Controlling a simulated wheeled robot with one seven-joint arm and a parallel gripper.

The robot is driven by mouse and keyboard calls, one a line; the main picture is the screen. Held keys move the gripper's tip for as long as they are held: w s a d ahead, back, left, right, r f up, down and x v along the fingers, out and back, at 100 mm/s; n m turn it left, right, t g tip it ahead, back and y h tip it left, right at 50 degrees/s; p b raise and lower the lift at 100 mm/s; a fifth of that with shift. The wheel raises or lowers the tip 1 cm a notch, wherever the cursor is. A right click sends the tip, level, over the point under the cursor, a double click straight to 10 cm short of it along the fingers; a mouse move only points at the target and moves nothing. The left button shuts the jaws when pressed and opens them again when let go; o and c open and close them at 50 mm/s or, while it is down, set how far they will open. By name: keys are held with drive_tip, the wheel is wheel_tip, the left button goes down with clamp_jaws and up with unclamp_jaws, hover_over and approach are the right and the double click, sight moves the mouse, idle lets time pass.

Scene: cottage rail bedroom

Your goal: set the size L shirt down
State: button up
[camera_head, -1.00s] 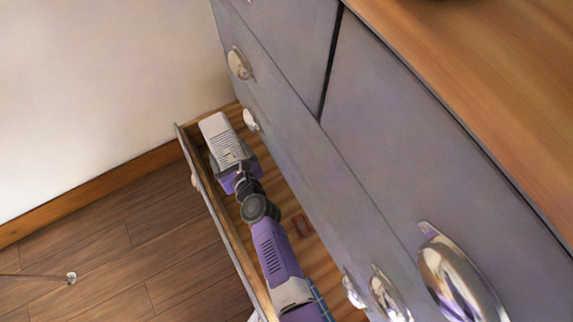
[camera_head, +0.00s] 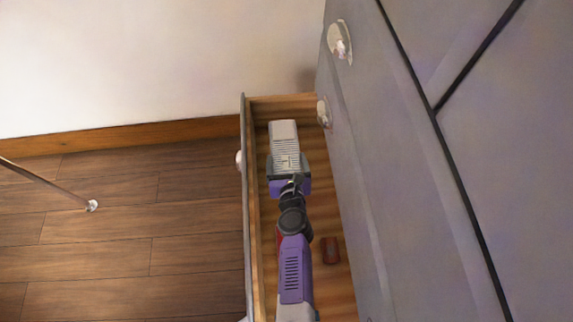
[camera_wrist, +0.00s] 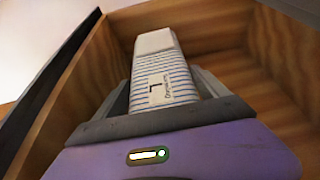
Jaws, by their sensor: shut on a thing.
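The size L shirt (camera_head: 284,135) is a folded, striped white bundle inside the open wooden drawer (camera_head: 258,215). In the wrist view the shirt (camera_wrist: 160,75) shows blue stripes and a label with an "L". My gripper (camera_head: 288,165) reaches down into the drawer near its far end and is shut on the shirt, with a finger on each side of it. The fingertips are partly hidden by the shirt. I cannot tell whether the shirt touches the drawer floor.
A small dark red object (camera_head: 330,250) lies in the drawer right of my arm. The grey dresser front (camera_head: 385,190) rises close on the right. The drawer's front panel (camera_head: 246,200) stands on the left. Wooden floor (camera_head: 150,240) lies beyond it, with a thin metal rod (camera_head: 45,183).

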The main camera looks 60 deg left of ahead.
drive_tip(key=shift+f+b, duration=3.5)
drive_tip(key=shift+f, duration=0.65)
drive_tip(key=shift+f+b, duration=0.25)
drive_tip(key=shift+b, duration=0.05)
drive_tip(key=o, duration=1.5)
drive_tip(key=shift+c, duration=0.2)
drive_tip(key=shift+s+d+r+p, duration=0.1)
drive_tip(key=shift+d+r+p, duration=0.05)
drive_tip(key=shift+r+p, duration=0.35)
drive_tip(key=p+v, duration=0.6)
drive_tip(key=v, duration=0.5)
drive_tip(key=shift+s+d+f, duration=0.1)
drive_tip(key=shift+s+d, duration=0.1)
drive_tip(key=shift+d, duration=0.05)
